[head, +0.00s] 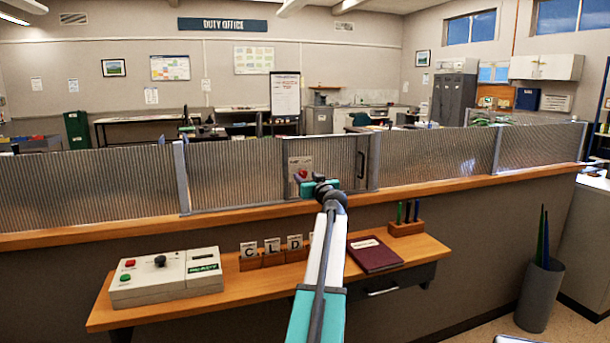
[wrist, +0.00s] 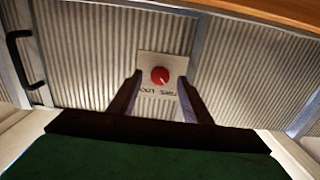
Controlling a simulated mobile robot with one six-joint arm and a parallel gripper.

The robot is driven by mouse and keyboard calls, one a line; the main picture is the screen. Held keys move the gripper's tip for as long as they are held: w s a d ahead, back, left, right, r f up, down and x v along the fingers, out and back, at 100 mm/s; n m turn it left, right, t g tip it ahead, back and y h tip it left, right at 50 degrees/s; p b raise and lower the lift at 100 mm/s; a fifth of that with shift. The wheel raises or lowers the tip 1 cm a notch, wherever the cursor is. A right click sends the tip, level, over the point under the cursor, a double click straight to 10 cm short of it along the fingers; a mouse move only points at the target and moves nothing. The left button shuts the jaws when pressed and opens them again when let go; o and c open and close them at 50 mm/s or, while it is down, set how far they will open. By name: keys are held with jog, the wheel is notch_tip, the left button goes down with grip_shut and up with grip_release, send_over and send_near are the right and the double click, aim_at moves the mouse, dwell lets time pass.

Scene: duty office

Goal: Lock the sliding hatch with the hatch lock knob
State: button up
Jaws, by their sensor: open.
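The hatch lock knob is a round red knob (head: 302,174) on a pale labelled plate (head: 306,161) on the ribbed screen. In the wrist view the red knob (wrist: 160,76) sits on its plate (wrist: 148,62), with lettering that looks upside down. The sliding hatch (head: 335,156) is a ribbed panel with a dark upright handle (head: 361,165); the handle also shows in the wrist view (wrist: 24,58). My gripper (wrist: 159,80) is open and empty, its dark fingers on either side of the knob in the picture. I cannot tell whether they touch it. In the head view my gripper (head: 309,184) partly hides the plate's lower area.
A wooden ledge (head: 450,190) runs below the screen. A lower shelf (head: 235,290) bears a control box (head: 140,287), letter cards (head: 272,246), a dark red book (head: 375,254) and a pen block (head: 406,228). A bin (head: 538,296) stands at the right.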

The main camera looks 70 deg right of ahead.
aim_at(302, 174)
jog(key=shift+x, duration=1.15)
jog(key=c, duration=1.1)
jog(key=shift+o, duration=0.2)
jog(key=shift+d+r, duration=0.15)
jog(key=shift+d, duration=0.15)
jog(key=shift+a+f, duration=0.15)
jog(key=shift+f, duration=0.1)
jog(key=shift+a, duration=0.1)
